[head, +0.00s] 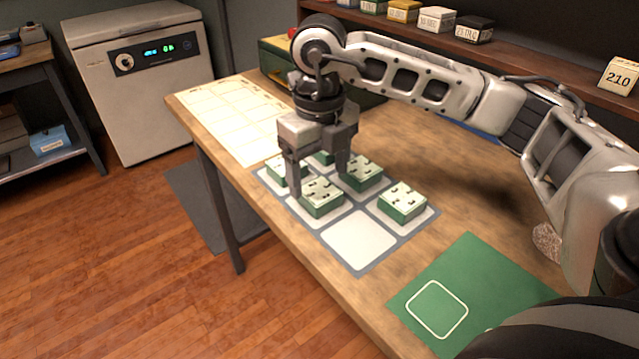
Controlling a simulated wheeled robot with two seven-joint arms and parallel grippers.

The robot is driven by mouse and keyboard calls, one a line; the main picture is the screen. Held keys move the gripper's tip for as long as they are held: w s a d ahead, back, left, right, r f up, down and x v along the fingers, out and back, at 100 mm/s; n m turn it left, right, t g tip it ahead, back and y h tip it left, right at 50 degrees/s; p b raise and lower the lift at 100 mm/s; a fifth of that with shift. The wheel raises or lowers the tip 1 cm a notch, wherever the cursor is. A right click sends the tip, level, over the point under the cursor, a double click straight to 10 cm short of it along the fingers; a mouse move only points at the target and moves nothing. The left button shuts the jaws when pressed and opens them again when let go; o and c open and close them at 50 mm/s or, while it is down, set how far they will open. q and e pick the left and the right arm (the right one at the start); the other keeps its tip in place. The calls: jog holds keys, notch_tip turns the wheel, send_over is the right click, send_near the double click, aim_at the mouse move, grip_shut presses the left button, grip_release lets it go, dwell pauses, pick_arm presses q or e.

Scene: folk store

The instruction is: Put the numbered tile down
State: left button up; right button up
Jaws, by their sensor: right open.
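Several green tiles with pale, dark-marked tops sit on a grey mat (376,262) with white cells on the wooden table. One tile (321,197) lies under my right gripper (319,182), in the near row. Other tiles are at the left (280,172), behind (364,172) and at the right (402,201); one more is partly hidden by the gripper. The right gripper points down, its fingers apart on either side above the near tile; I cannot tell whether they touch it. The numbers are too small to read. The nearest cell is empty. My left gripper is not in view.
A pale grid sheet (235,118) lies at the table's far left. A green mat with a white outlined square (478,278) lies at the near right. A shelf with small boxes (436,19) runs along the back. A white appliance (150,90) stands beyond the table.

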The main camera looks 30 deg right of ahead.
aim_at(320, 190)
notch_tip(320, 190, up, 8)
jog(key=shift+r, duration=0.2)
jog(key=shift+f, duration=0.15)
notch_tip(320, 190, down, 11)
jog(key=shift+f, duration=0.4)
jog(key=shift+r, duration=1.5)
